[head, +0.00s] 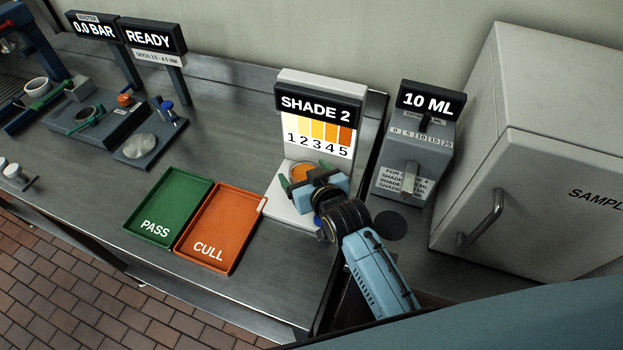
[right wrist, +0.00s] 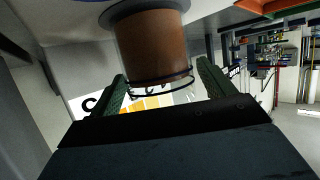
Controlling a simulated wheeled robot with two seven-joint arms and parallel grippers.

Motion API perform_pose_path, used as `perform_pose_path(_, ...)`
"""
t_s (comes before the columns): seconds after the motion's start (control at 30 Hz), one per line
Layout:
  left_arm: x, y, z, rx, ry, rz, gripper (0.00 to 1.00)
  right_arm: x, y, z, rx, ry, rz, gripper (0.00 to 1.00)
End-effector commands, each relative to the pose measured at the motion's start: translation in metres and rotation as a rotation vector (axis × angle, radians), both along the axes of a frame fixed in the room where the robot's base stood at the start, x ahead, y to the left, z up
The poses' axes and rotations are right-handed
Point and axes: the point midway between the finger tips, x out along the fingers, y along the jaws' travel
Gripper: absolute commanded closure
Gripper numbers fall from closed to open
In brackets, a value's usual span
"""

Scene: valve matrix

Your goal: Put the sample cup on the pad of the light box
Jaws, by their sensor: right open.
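The sample cup (head: 302,173), clear with orange-brown liquid, stands at the foot of the light box (head: 318,92), apparently on its pad. The pad is mostly hidden by the cup and gripper. The light box reads SHADE 2 above a colour scale from 1 to 5. My right gripper (head: 308,181) is open, with its green fingers around the cup. In the right wrist view, the cup (right wrist: 152,45) appears upside down, its base against a grey disc, with a finger on either side near its rim. My left gripper is not in view.
Green PASS (head: 154,229) and orange CULL (head: 207,251) trays lie left of the light box. A 10 ML dispenser (head: 413,150) and a large grey sample cabinet (head: 540,140) stand to the right. The READY gauge station (head: 108,125) is at left.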

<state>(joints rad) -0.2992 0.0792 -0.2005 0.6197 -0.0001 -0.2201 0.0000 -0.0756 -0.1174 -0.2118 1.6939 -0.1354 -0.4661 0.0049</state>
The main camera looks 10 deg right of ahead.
Motion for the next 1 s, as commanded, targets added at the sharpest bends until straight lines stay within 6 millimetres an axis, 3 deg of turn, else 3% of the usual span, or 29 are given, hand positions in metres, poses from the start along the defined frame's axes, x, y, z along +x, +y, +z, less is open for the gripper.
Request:
perform_pose_path(0.17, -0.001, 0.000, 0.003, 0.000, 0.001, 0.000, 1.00, -0.019, -0.004, 0.008, 0.000, 0.000, 0.000, 0.18)
perform_pose_path(0.6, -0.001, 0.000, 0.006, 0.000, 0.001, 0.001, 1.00, -0.093, -0.018, 0.040, -0.001, 0.002, 0.001, 0.18)
perform_pose_path(0.8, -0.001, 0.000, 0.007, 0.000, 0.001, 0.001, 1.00, -0.107, -0.021, 0.046, -0.001, 0.000, 0.000, 0.18)
perform_pose_path(1.0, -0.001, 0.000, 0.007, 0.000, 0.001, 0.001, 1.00, -0.109, -0.021, 0.047, 0.000, -0.001, 0.000, 0.18)
